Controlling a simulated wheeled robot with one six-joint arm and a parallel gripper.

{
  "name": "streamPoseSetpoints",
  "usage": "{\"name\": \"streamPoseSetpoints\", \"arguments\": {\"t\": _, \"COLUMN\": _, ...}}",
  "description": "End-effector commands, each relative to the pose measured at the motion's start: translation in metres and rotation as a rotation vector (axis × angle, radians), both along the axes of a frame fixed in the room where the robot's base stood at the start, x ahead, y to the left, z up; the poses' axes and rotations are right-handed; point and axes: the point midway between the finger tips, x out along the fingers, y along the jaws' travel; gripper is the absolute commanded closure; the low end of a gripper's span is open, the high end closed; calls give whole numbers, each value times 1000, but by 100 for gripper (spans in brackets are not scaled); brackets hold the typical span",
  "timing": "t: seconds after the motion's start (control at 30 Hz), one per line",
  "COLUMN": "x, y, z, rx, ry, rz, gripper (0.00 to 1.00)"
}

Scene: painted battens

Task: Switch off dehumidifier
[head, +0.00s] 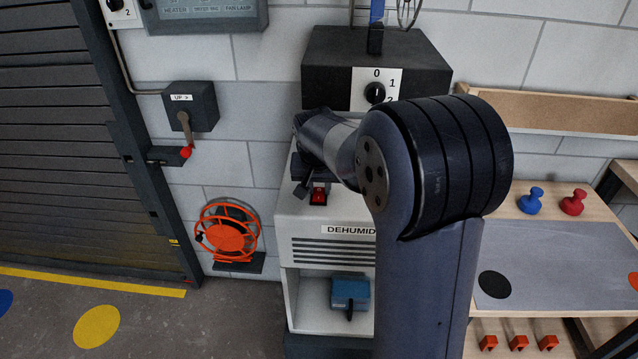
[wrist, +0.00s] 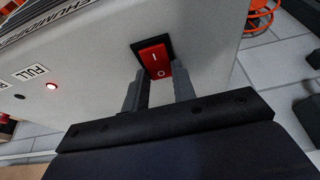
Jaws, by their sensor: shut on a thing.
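The dehumidifier (head: 328,258) is a pale cabinet with a vent grille, standing against the wall in the head view. Its red rocker switch (head: 318,197) shows on top near the front. In the wrist view the switch (wrist: 154,58) sits in a black frame, with a line mark on one half and a circle on the other. Which half is pressed in I cannot tell. My gripper (wrist: 158,84) is shut on the switch, one finger at each side.
A dark box with a 0-1-2 dial (head: 374,93) is above the dehumidifier. A lever box (head: 190,107) and an orange reel (head: 229,232) are to the left. A workbench (head: 550,245) with blue and red knobs is to the right. My arm hides part of the cabinet.

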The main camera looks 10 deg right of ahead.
Motion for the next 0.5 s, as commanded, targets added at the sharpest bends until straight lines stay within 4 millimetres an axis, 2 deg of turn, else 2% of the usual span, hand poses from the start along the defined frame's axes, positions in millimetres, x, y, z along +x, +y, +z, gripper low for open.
{"name": "streamPoseSetpoints", "arguments": {"t": 0.13, "x": 2, "y": -1, "z": 6, "rx": 21, "ry": 67, "rz": -3, "gripper": 97}}
{"name": "streamPoseSetpoints", "arguments": {"t": 0.5, "x": 6, "y": -2, "z": 2, "rx": 66, "ry": 206, "rz": -1, "gripper": 97}}
